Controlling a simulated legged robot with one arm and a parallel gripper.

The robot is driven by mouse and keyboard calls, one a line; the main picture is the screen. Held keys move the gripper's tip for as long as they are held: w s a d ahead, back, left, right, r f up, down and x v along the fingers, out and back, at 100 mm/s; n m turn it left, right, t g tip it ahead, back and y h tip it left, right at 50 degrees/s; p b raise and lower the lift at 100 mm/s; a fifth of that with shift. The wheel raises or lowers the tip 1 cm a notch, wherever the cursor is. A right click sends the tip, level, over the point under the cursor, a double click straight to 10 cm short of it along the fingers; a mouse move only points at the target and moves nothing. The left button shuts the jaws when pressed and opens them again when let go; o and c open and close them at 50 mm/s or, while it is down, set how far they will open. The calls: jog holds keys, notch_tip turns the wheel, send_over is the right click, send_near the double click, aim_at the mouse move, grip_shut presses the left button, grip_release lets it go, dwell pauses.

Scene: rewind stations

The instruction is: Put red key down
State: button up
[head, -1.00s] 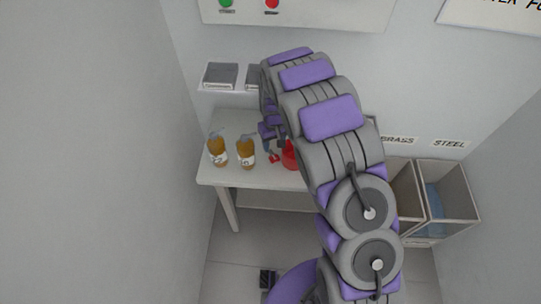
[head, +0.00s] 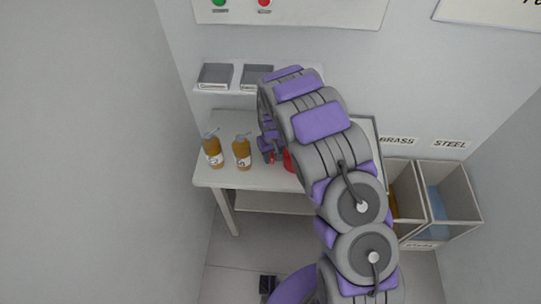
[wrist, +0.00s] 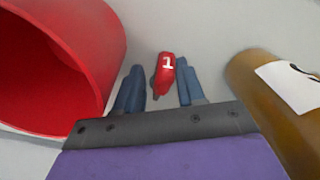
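The red key (wrist: 165,68), marked with a white 1, is between the two blue fingers of my gripper (wrist: 158,88) in the wrist view. The fingers stand apart, with a gap visible beside the key; it seems to lie on the pale tabletop. In the head view my gripper (head: 269,150) is low over the table (head: 222,178), mostly hidden by my arm. A bit of red shows at its tip.
A red cup (wrist: 105,45) lies close left of the fingers in the wrist view, partly hidden in the head view (head: 288,160). An amber bottle (wrist: 270,95) is close right. Two amber bottles (head: 213,152) (head: 242,153) stand on the table. Bins (head: 447,200) stand at right.

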jog(key=shift+w+a, duration=0.25)
jog(key=shift+a, duration=0.45)
grip_shut()
jog(key=shift+d, duration=0.15)
jog(key=shift+r, duration=0.5)
notch_tip(320, 180, up, 17)
jog(key=p, duration=0.4)
jog(key=s+d+r+m, duration=0.1)
jog(key=d+r+m, duration=0.1)
jog(key=d, duration=0.6)
jog(key=s+d+r+m, duration=0.2)
jog(key=d+m, duration=0.1)
jog(key=d, duration=0.5)
jog(key=shift+r, duration=0.25)
